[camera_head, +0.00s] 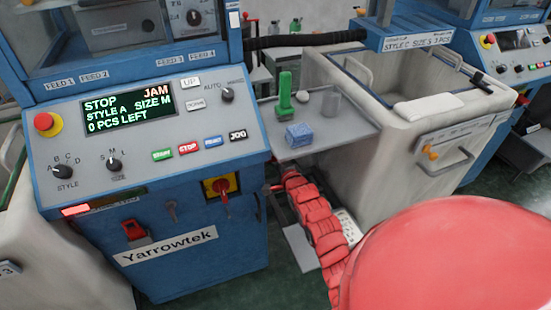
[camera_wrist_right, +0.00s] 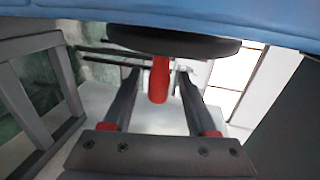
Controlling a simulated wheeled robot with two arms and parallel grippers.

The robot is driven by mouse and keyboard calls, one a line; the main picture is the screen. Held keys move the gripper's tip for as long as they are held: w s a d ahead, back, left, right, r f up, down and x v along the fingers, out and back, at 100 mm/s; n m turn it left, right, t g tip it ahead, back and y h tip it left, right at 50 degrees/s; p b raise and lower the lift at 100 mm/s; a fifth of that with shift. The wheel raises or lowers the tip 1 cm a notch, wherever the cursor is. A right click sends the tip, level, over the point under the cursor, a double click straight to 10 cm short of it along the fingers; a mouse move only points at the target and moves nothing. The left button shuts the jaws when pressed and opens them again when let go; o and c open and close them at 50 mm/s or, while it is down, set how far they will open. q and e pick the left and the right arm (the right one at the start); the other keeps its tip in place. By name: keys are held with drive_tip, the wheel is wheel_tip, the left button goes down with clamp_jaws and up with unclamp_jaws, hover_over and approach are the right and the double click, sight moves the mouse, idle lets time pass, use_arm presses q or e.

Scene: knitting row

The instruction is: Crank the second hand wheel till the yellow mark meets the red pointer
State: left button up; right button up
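In the right wrist view, a dark hand wheel (camera_wrist_right: 205,46) shows edge-on under a blue machine body. A red handle (camera_wrist_right: 159,80) sticks out from it towards my gripper. My right gripper (camera_wrist_right: 158,78) is open, with one dark finger on each side of the handle and a visible gap on both sides. I see no yellow mark or red pointer on the wheel. In the head view my red-sleeved right arm reaches down beside the blue knitting machine (camera_head: 205,262), and the hand wheel and gripper are hidden there. My left gripper is not in view.
The machine's panel screen (camera_head: 130,110) reads STOP, JAM. A large pale bin (camera_head: 375,165) stands right of my arm. A grey frame (camera_wrist_right: 35,95) is left in the wrist view.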

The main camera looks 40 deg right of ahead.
drive_tip(key=p+v, duration=0.1)
drive_tip(key=v, duration=1.6)
drive_tip(key=shift+s, duration=0.15)
drive_tip(key=shift+s+a, duration=0.1)
drive_tip(key=shift+a, duration=0.05)
